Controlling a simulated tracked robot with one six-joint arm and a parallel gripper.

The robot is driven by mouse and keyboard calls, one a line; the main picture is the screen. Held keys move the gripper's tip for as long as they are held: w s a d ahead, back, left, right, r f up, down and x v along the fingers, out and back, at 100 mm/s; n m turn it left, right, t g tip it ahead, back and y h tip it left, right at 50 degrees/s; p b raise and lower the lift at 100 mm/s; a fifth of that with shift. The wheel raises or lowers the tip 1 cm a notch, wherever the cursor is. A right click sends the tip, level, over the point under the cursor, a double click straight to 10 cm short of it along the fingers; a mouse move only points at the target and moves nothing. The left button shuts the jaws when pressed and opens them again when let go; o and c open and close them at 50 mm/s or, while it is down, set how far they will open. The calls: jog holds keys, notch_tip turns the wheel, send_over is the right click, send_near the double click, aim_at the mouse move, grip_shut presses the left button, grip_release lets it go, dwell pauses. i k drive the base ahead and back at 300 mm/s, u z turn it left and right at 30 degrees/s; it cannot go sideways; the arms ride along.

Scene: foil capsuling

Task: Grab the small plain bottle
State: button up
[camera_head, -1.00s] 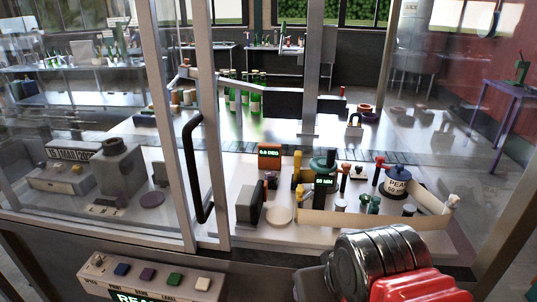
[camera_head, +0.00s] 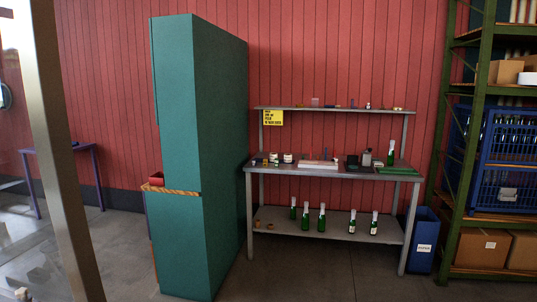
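Several green bottles stand upright on the lower shelf of a grey workbench (camera_head: 330,171). They include a far-left bottle (camera_head: 293,209), two bottles beside it (camera_head: 306,218) (camera_head: 322,218), and two with pale labels or necks at the right (camera_head: 352,222) (camera_head: 374,224). Another green bottle (camera_head: 391,154) stands on the bench top at the right. They are too small here to tell surely which is the small plain one. My gripper is not in view.
A tall teal cabinet (camera_head: 178,140) stands left of the bench. A blue bin (camera_head: 423,245) and a green rack (camera_head: 458,150) with crates and boxes stand at the right. The floor (camera_head: 330,275) before the bench is clear.

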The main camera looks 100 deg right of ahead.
aim_at(391, 156)
jog(key=z, duration=4.4)
jog(key=i, duration=0.25)
jog(key=u, duration=0.25)
